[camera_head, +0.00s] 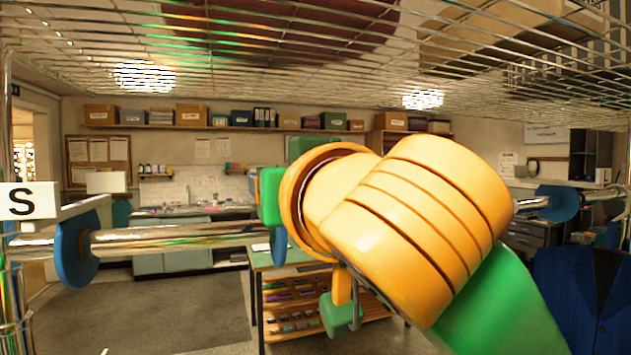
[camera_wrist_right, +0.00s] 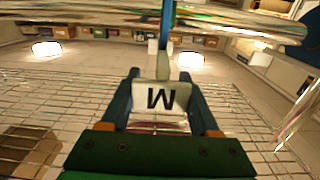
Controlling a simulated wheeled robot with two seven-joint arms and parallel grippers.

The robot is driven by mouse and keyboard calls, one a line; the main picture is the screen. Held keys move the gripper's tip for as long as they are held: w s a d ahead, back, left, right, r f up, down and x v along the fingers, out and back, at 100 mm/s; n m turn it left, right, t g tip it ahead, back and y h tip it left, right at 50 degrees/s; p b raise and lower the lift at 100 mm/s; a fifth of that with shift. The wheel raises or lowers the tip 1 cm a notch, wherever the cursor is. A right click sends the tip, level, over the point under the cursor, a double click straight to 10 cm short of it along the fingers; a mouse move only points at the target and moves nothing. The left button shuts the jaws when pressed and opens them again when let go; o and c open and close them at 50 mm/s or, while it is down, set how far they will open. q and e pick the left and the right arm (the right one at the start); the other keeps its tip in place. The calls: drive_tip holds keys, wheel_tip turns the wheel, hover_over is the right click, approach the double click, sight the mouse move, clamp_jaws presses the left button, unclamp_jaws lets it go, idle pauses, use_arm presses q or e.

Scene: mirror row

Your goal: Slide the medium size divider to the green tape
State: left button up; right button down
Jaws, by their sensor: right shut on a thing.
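In the right wrist view, the medium divider's white tag (camera_wrist_right: 153,96) shows an upside-down M. My right gripper (camera_wrist_right: 157,76) has its two blue fingers shut on this tag, one on each side. A thin blue plate (camera_wrist_right: 167,25) rises beyond the tag, across the metal rail (camera_wrist_right: 100,18). In the head view the rail (camera_head: 180,238) runs across, and my orange and green right arm hides its middle. I cannot pick out the green tape; only greenish glints show on the rail. My left gripper is not in view.
A white S tag (camera_head: 28,201) and a blue disc (camera_head: 76,249) on the rail are at the left. Another blue disc (camera_head: 557,203) is at the right. A wire shelf (camera_head: 300,60) spans overhead. A blue garment (camera_head: 580,300) hangs at lower right.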

drive_tip(key=shift+a+r, duration=0.15)
drive_tip(key=shift+r, duration=0.05)
drive_tip(key=shift+c, duration=2.2)
unclamp_jaws()
drive_tip(key=o, duration=0.3)
drive_tip(key=shift+f, duration=0.1)
drive_tip(key=shift+s+f+b, duration=0.15)
drive_tip(key=shift+s+b, duration=0.15)
drive_tip(key=shift+b, duration=0.1)
drive_tip(key=b+v, duration=0.1)
drive_tip(key=v, duration=0.2)
drive_tip(key=b+v, duration=0.2)
drive_tip(key=v, duration=0.1)
drive_tip(key=shift+s+r, duration=0.2)
drive_tip(key=shift+s, duration=0.2)
